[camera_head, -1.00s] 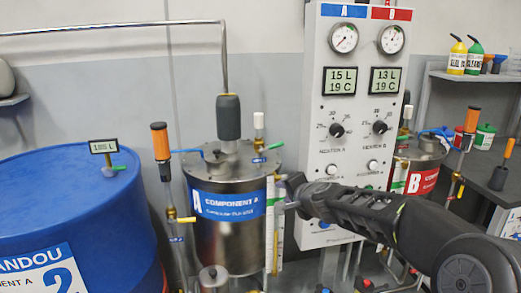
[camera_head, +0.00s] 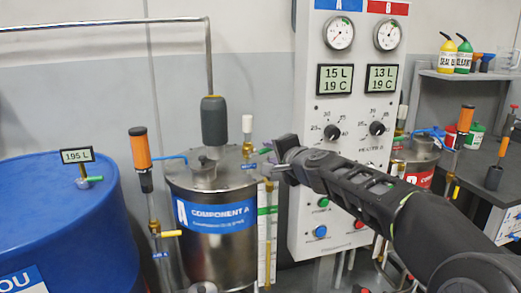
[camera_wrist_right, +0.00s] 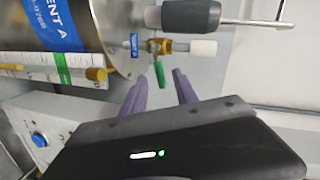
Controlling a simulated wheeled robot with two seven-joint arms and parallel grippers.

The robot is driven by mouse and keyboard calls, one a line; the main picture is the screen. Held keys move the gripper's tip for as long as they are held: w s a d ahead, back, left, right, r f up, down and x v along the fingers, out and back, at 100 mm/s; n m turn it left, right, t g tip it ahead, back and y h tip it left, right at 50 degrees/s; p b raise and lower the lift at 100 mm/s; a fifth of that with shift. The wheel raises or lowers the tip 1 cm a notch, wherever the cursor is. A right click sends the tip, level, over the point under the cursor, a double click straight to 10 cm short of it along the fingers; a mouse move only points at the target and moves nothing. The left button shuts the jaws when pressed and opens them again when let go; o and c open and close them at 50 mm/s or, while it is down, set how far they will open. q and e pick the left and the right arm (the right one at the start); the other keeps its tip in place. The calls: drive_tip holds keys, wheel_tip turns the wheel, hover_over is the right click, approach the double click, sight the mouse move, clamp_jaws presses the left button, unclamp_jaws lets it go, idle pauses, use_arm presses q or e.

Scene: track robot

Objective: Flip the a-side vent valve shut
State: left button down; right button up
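The a-side vent valve (camera_head: 247,166) stands on the lid at the right of the steel COMPONENT A tank (camera_head: 212,247), under a white cap (camera_head: 247,124). Its green handle (camera_head: 265,151) points right, towards my right gripper (camera_head: 279,157). In the right wrist view the brass valve body (camera_wrist_right: 160,47) has a blue tag beside it, and the green handle (camera_wrist_right: 159,74) sticks out towards the gripper. The two purple fingers (camera_wrist_right: 160,88) are apart, with the handle's end near the gap between their tips. Contact cannot be told. My left gripper is not in view.
The control panel (camera_head: 310,110) stands just right of the gripper, behind my right arm. A grey-sleeved pipe (camera_head: 214,121) comes down onto the tank lid. An orange-topped post (camera_head: 140,148) and a blue drum (camera_head: 60,215) are at the left.

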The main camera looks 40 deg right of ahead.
sight(265, 150)
drive_tip(key=x, duration=0.7)
drive_tip(key=shift+w+d+f, duration=0.1)
drive_tip(key=shift+w+d, duration=0.05)
drive_tip(key=shift+w, duration=0.2)
clamp_jaws()
